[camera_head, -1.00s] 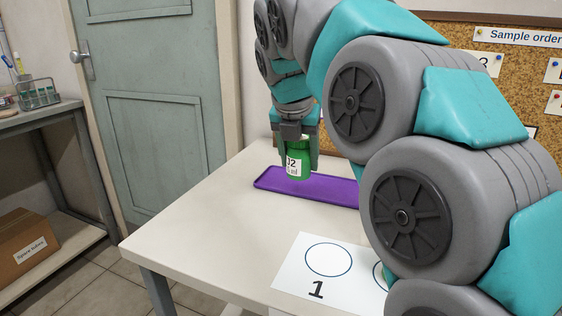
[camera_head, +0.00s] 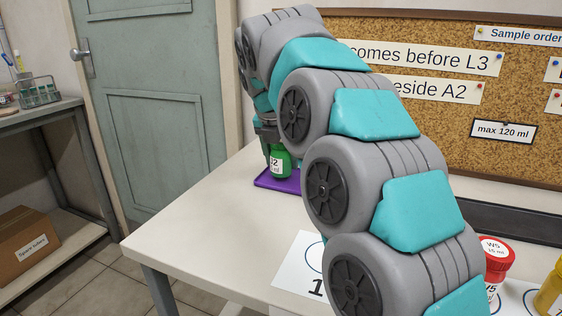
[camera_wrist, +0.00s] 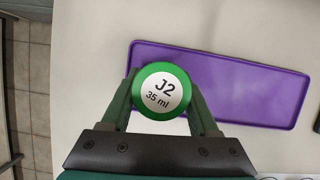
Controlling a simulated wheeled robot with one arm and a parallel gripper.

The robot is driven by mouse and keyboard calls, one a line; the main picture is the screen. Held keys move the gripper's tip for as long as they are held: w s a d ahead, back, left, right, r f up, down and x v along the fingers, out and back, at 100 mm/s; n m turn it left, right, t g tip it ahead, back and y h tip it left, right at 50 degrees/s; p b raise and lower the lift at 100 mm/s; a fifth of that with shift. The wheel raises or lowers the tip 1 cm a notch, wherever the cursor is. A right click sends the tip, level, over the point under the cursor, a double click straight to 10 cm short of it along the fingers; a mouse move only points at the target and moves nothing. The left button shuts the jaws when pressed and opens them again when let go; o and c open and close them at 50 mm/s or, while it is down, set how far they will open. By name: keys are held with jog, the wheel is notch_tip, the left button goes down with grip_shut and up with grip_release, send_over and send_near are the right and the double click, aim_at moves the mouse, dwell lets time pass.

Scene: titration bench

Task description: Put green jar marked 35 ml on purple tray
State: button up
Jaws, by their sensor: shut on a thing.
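The green jar (camera_wrist: 163,91) carries a lid label reading J2, 35 ml. My gripper (camera_wrist: 163,100) is shut on it, with a finger on each side. The jar also shows in the head view (camera_head: 280,163), upright over the left end of the purple tray (camera_head: 268,180), partly behind my arm. In the wrist view the tray (camera_wrist: 245,95) extends to the right of the jar, and the jar overlaps its left end. I cannot tell whether the jar's base touches the tray.
A red jar marked W5 (camera_head: 496,262) and a yellow jar (camera_head: 552,290) stand at the right. A white sheet (camera_head: 296,262) with circles lies on the table (camera_head: 215,240). A corkboard (camera_head: 520,150) is behind. The tray's right part is bare.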

jog(key=shift+f, duration=0.4)
jog(key=o, duration=1.4)
jog(key=shift+f, duration=0.15)
jog(key=shift+c, duration=0.2)
jog(key=v, duration=0.7)
jog(key=shift+r, duration=0.35)
jog(key=shift+s, duration=0.1)
